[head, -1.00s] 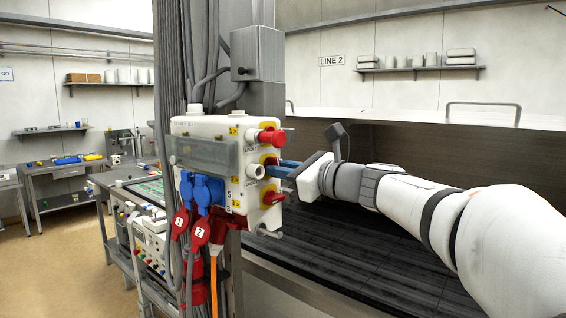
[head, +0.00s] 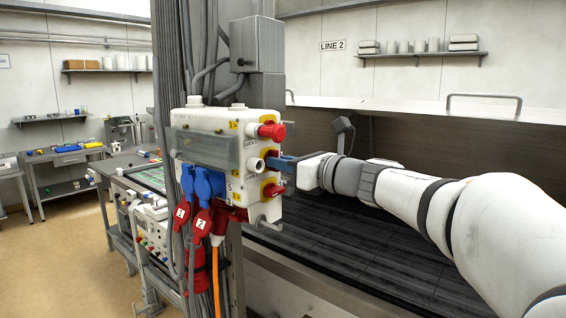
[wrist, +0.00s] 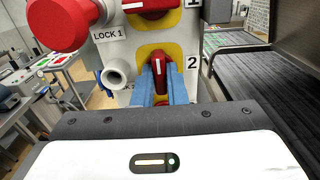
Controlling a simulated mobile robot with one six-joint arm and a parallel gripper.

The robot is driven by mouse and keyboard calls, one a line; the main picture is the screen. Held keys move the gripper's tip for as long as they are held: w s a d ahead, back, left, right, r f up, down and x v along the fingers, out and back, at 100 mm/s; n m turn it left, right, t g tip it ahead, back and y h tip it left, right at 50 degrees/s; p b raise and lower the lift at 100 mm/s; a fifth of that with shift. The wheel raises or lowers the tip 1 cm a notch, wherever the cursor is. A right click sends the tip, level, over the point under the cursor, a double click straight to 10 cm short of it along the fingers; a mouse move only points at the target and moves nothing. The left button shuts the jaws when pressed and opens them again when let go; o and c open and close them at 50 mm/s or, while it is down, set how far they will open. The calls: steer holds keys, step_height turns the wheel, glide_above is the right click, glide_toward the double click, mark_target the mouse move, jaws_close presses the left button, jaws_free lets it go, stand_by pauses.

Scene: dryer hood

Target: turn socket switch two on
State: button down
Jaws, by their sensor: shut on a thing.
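The socket box (head: 225,125) is mounted on the grey column. Socket switch two (wrist: 158,70) is a red rotary knob on a yellow plate, beside the label "2" (wrist: 192,63). My gripper (wrist: 161,88) has its blue fingers on both sides of this knob and is shut on it. The knob's white mark stands near upright, slightly tilted. In the head view my gripper (head: 275,162) reaches the box's right face and mostly hides the knob.
Switch one (wrist: 150,8) is just above, with its mark near level. A large red knob (wrist: 60,22) and a white round socket (wrist: 117,74) are to its left. Another red switch (head: 273,190) is below.

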steer(key=c, duration=1.5)
jaws_free()
steer(key=shift+o, duration=0.2)
steer(key=b+v, duration=0.2)
steer(key=v, duration=0.5)
steer(key=shift+s+d, duration=0.25)
steer(key=shift+d, duration=0.1)
